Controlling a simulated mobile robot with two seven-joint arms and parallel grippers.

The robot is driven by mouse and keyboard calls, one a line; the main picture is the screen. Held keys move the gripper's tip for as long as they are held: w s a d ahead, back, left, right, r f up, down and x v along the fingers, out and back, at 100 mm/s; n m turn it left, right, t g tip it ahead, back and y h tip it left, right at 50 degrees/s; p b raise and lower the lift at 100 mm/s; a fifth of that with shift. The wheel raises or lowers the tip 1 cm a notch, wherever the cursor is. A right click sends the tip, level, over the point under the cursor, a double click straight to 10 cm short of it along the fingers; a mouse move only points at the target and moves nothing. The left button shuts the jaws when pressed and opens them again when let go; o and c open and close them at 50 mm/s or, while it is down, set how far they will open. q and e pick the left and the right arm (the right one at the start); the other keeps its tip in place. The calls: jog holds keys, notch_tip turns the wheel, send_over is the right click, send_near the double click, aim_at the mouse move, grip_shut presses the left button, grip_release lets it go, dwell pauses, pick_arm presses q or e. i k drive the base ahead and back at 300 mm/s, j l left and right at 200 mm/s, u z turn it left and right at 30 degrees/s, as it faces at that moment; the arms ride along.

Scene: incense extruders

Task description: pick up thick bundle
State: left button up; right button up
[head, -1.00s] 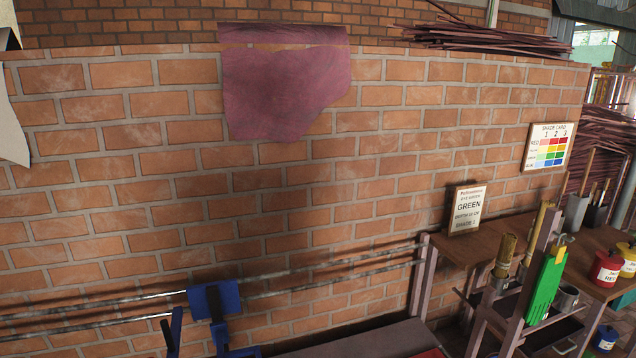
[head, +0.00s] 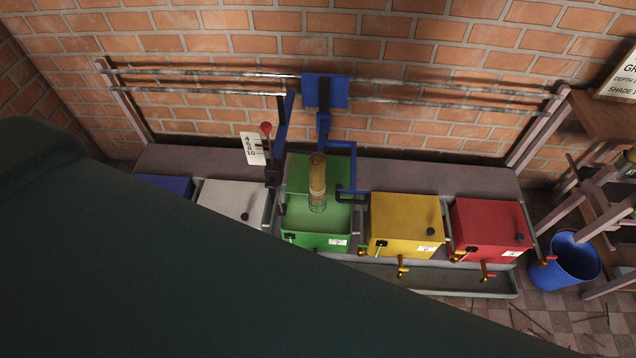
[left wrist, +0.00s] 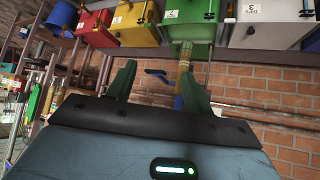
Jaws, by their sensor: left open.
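A thick tan bundle of sticks (head: 317,172) stands upright in the open green vat (head: 330,238), its lower end down at the green liquid. A blue bracket arm (head: 352,165) is close beside it. In the left wrist view, which looks upside down, the bundle (left wrist: 184,62) shows beyond my left gripper (left wrist: 158,68), near the tip of the right-hand finger. My left gripper is open, with nothing seen held between its green fingers. In the head view a large dark green shape hides the lower left, and no gripper shows there. My right gripper is not in view.
White (head: 232,205), yellow (head: 405,222) and red (head: 490,228) vats flank the green one; a blue vat (head: 165,185) is partly hidden. Metal rails (head: 430,98) run along the brick wall. A blue bucket (head: 565,262) stands right, beside a wooden rack (head: 590,200).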

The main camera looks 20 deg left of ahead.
aim_at(317, 162)
jog(key=i+j+z, duration=0.15)
jog(key=j+z, duration=0.2)
jog(key=i+j+z, duration=0.1)
jog(key=j+z, duration=0.15)
jog(key=z, duration=0.15)
jog(key=j+z, duration=0.35)
